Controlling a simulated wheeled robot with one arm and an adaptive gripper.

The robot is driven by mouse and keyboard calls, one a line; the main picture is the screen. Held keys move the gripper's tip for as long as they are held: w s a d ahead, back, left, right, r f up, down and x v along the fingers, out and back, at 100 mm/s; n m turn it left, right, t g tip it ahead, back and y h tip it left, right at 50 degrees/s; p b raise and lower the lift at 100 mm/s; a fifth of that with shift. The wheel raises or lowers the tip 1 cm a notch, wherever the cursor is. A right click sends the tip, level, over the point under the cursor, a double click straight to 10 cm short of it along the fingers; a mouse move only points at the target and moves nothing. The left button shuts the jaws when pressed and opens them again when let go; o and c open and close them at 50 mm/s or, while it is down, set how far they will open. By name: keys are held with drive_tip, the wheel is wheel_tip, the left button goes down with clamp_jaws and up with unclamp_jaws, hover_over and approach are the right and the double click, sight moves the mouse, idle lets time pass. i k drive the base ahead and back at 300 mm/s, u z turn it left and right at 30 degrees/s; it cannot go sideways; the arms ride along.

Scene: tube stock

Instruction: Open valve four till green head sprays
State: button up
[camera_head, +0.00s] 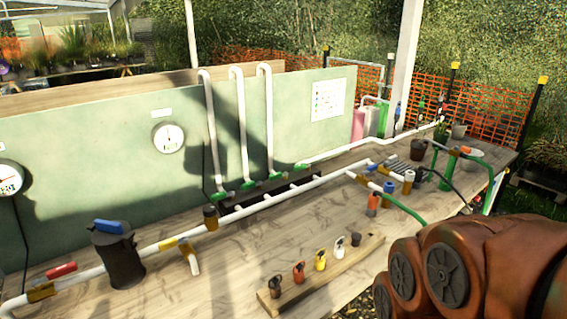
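My gripper is not in view; only my orange-brown arm shows at the lower right. A white pipe (263,206) runs along the wooden bench with several valves. One has a red handle (60,270), and one has a blue handle (108,226) above a black cylinder. A dark knob (210,217) sits farther along, and blue and orange valve caps (388,187) (372,204) stand right of centre. No number is readable, so I cannot tell which is valve four. A green upright fitting (447,170) stands at the right; I cannot tell if it is the green head. No spray is visible.
Gauges (168,138) (9,178) and a chart (328,101) are on the green panel. A green hose (402,209) curves at right. Bare bench (250,250) lies in front of the pipe.

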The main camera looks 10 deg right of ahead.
sight(300, 167)
drive_tip(key=z, duration=1.6)
drive_tip(key=i, duration=1.9)
drive_tip(key=u, duration=3.35)
